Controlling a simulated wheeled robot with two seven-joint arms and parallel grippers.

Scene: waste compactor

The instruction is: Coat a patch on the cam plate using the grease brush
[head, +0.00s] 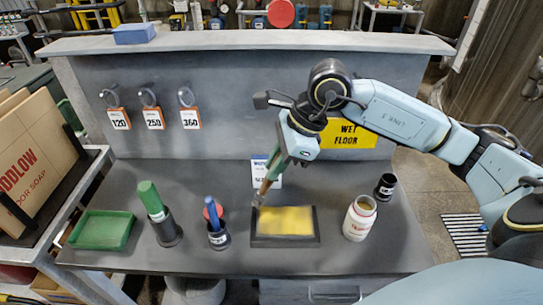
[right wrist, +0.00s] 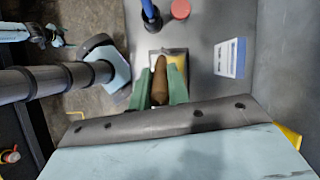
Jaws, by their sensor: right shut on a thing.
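The grease brush (head: 264,187) has a brown handle, and my right gripper (head: 278,166) is shut on it. It hangs tilted, with its tip down and to the left. In the right wrist view its handle (right wrist: 160,80) sits between the green fingers. The cam plate appears to be the yellow panel (head: 286,221) in a dark frame on the bench, partly hidden behind the handle in the right wrist view (right wrist: 180,57). The tip is near the frame's back left corner; I cannot tell whether it touches. My left gripper is not clearly seen.
A white jar (head: 360,218) and a black cup (head: 385,187) stand right of the plate. Left of it are a blue-handled tool (head: 212,212) in a cup, a red disc, a green-handled tool (head: 150,199) in a holder, and a green tray (head: 102,230). A label card stands behind the plate.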

